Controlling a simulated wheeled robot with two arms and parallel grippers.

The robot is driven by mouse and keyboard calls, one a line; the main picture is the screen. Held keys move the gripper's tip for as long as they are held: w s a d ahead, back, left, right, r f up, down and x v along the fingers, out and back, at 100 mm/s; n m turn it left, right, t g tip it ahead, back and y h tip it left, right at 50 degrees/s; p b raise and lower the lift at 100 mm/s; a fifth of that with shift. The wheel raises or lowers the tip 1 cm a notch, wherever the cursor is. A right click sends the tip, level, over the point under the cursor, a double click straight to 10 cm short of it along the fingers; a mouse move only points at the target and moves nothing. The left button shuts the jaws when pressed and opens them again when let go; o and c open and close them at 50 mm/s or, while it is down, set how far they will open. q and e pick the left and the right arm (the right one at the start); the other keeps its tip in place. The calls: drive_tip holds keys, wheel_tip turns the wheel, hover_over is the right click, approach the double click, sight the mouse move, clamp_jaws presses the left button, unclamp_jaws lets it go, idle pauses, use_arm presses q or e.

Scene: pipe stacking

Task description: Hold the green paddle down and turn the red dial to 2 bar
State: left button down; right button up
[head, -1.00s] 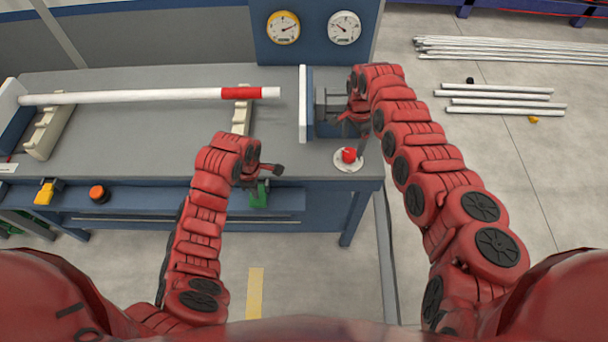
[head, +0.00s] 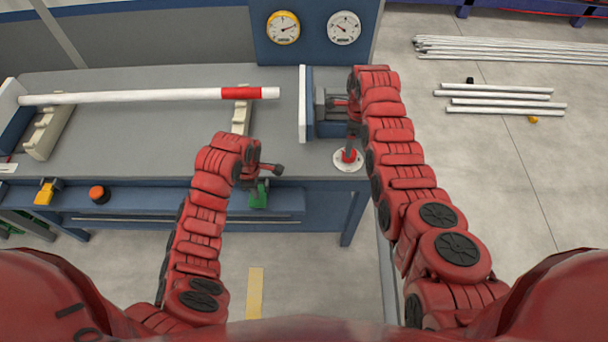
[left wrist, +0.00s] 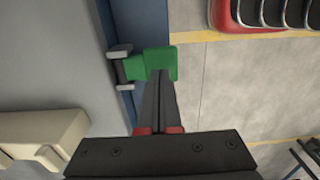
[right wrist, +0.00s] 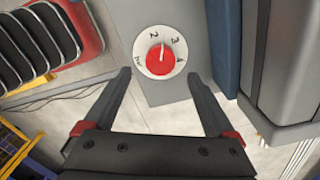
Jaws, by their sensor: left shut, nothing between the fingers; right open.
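The green paddle (head: 259,194) sticks out from the bench's front edge. My left gripper (head: 277,169) is shut and empty, just above it. In the left wrist view its fingertips (left wrist: 163,74) overlap the green paddle (left wrist: 138,68); I cannot tell whether they press it. The red dial (head: 348,155) sits on a round white plate at the bench's front right. In the right wrist view the dial (right wrist: 159,60) shows a white pointer line directed between 2 and 3. My right gripper (right wrist: 160,76) is open over the dial, one finger on each side, apart from it.
A yellow-rimmed gauge (head: 283,27) and a white gauge (head: 344,28) hang on the blue panel. A white pipe with a red band (head: 140,97) lies on rests. A grey clamp block with a white plate (head: 303,104) stands behind the dial. An orange-red button (head: 99,193) is at front left.

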drive_tip(key=m, duration=0.7)
clamp_jaws()
idle(0.3)
idle(1.7)
unclamp_jaws()
idle(0.5)
drive_tip(key=shift+c, duration=0.3)
clamp_jaws()
drive_tip(key=c, duration=1.4)
unclamp_jaws()
